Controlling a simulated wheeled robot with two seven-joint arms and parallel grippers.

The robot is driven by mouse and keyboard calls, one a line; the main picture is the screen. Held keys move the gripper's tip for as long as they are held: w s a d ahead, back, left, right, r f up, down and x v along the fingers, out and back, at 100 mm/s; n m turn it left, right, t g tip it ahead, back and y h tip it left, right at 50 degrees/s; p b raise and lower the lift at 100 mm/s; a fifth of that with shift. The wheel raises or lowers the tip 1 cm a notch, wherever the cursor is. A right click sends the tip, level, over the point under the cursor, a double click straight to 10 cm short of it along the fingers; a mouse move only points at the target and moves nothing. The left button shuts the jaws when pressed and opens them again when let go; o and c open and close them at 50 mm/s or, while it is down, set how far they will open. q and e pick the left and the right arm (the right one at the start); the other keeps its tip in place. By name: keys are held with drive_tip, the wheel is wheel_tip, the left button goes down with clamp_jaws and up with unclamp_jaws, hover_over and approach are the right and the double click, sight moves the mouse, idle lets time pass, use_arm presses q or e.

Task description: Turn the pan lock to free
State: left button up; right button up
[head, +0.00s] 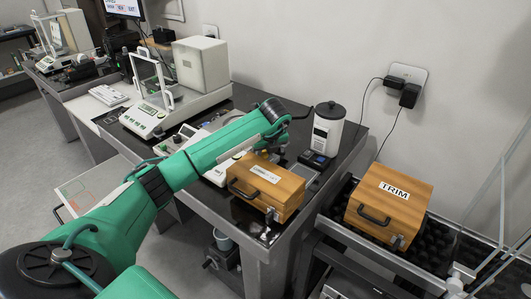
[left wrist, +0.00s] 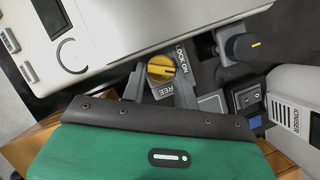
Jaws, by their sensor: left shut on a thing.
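The pan lock is a round yellow knob (left wrist: 161,69) on a grey plate in the left wrist view. "LOCK ON" is printed to its upper right and "FREE" just below it, partly covered. My left gripper (left wrist: 160,78) has a grey finger on each side of the knob and is shut on it. A dark mark shows on the knob's face; I cannot tell for sure which label it points at. In the head view my left arm reaches over the table and hides the knob and the fingertips. My right gripper is not in view.
A white balance housing (left wrist: 130,30) lies close beyond the knob. A second dark knob (left wrist: 242,46) and the white ioniser (left wrist: 295,110) stand to the right. A wooden case (head: 266,185) sits near the table's front, and a TRIM case (head: 390,205) stands at right.

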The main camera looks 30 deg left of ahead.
use_arm(q)
drive_tip(key=o, duration=1)
